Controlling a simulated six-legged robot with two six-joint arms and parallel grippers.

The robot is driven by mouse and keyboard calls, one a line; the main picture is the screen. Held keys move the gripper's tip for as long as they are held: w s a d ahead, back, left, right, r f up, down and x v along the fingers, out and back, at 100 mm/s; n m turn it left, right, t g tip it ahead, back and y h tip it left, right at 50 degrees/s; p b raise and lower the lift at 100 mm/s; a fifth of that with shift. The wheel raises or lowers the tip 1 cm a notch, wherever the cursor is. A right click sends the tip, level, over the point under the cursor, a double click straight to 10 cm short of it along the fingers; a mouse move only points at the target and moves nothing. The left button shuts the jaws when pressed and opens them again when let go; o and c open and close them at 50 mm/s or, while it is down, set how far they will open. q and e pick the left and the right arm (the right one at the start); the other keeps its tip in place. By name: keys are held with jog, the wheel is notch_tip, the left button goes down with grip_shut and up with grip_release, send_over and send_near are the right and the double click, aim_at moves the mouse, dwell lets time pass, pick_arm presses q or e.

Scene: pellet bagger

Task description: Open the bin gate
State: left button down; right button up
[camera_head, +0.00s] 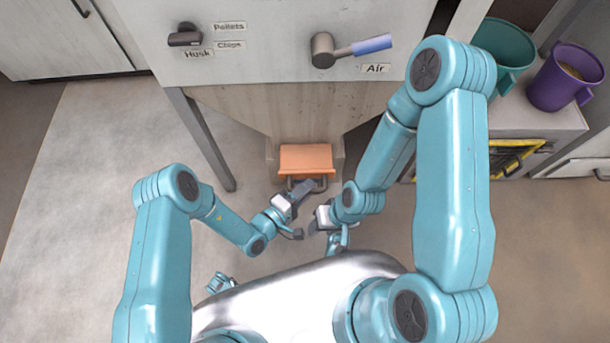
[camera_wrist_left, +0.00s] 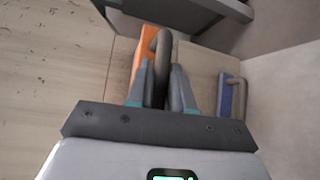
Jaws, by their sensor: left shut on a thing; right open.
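The bin gate (camera_head: 306,158) is an orange plate at the foot of the tapered hopper (camera_head: 290,110) in the head view. A grey bar handle (camera_head: 322,184) runs along its front edge. In the left wrist view, the orange gate (camera_wrist_left: 146,53) and its curved handle (camera_wrist_left: 162,45) lie straight ahead. My left gripper (camera_head: 299,193) is shut on the handle, with its fingers (camera_wrist_left: 162,92) on either side of the bar. My right gripper (camera_head: 314,224) is open and empty, just below and to the right of the left one; its fingertips are small here.
The cabinet front above has a dark selector knob (camera_head: 185,36) and a blue-gripped air lever (camera_head: 357,47). A purple bucket (camera_head: 563,78) and a teal bucket (camera_head: 505,52) stand at right. A blue part (camera_wrist_left: 225,97) sits right of the handle in the wrist view. Left floor is clear.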

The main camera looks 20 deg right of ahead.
pick_arm(q)
jog(key=c, duration=1.1)
grip_release()
jog(key=p+v, duration=0.3)
jog(key=v, duration=1.3)
jog(key=shift+s+p, duration=0.15)
jog(key=shift+p, duration=0.25)
jog(key=shift+a, duration=0.1)
